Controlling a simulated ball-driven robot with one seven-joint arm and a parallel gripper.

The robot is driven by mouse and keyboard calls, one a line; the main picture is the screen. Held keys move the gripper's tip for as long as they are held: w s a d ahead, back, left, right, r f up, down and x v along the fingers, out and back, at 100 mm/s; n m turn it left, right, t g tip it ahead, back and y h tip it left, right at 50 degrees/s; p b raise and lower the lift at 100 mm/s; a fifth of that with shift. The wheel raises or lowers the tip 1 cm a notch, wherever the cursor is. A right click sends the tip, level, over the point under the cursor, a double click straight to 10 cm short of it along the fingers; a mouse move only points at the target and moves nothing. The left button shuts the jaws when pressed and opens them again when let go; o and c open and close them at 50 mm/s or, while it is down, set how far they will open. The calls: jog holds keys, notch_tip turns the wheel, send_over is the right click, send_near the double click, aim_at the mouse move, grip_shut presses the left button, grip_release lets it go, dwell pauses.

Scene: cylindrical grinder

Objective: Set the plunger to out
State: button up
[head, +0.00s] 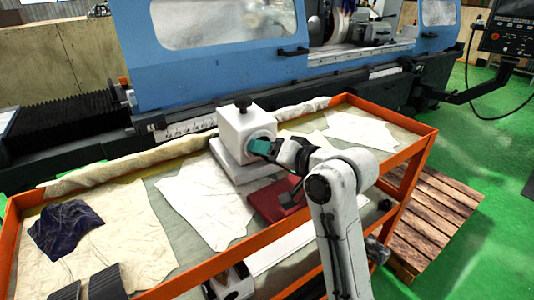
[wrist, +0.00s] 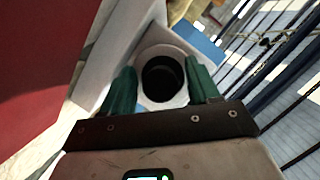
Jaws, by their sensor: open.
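A white block-shaped fixture (head: 232,128) stands on a pale base on the cart, with a black knob (head: 242,102) on a short stem on its top. Its side toward my arm has a round white collar, which shows in the wrist view (wrist: 150,52) around a dark round part (wrist: 162,82). This is probably the plunger, though I cannot tell how far it stands out. My gripper (head: 258,146) is at that side of the fixture. In the wrist view its green fingers (wrist: 161,72) are apart, one on each side of the dark round part. Contact cannot be made out.
The orange-rimmed cart (head: 421,150) carries pale cloths (head: 205,200), a dark blue cloth (head: 68,230) and a dark red flat object (head: 272,202) below my gripper. A blue grinder (head: 215,75) stands behind. A wooden pallet (head: 440,205) lies at right.

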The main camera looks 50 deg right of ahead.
grip_shut()
dwell(0.6)
